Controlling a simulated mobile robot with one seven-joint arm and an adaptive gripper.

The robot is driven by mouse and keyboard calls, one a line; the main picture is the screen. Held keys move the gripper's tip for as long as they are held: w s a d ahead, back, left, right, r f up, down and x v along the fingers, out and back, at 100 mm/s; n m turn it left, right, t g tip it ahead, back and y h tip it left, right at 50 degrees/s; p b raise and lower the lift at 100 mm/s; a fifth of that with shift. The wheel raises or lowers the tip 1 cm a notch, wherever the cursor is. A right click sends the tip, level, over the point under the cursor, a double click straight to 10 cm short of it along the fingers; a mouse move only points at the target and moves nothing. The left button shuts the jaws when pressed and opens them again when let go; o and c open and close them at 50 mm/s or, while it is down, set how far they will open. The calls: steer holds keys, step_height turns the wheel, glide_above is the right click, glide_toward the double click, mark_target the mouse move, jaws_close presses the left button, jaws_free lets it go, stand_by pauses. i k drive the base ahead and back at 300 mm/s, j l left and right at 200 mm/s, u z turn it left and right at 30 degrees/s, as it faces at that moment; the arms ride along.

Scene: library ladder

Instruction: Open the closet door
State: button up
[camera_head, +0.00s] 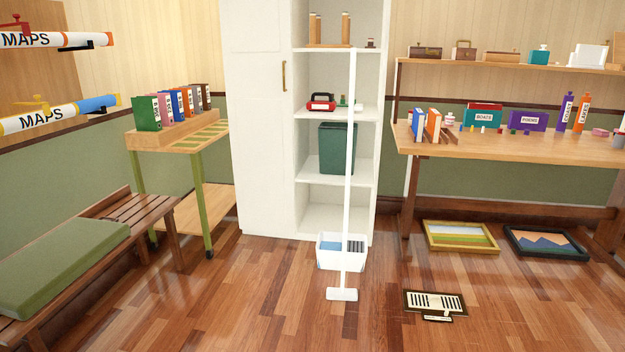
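The white closet (384,120) stands against the back wall in the middle of the head view. Its tall white door (262,150) covers the left part and looks shut, flush with the front. A brass vertical handle (284,76) sits near the door's right edge, in the upper half. The right part of the closet is open shelving, with wooden pieces, a red and black box (320,103) and a dark green bin (337,148) on the shelves. My gripper is not in view.
A white pole (350,175) and a white bucket (341,262) stand before the open shelves. A bench (110,213) and a cart with binders (170,140) are at left, a wooden desk (490,147) at right. Floor before the door is clear.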

mark_target(256, 38)
steer(key=i, duration=3)
steer(key=i+u, duration=0.25)
steer(key=i, duration=0.15)
steer(key=i+l+u, duration=0.2)
steer(key=i, duration=0.2)
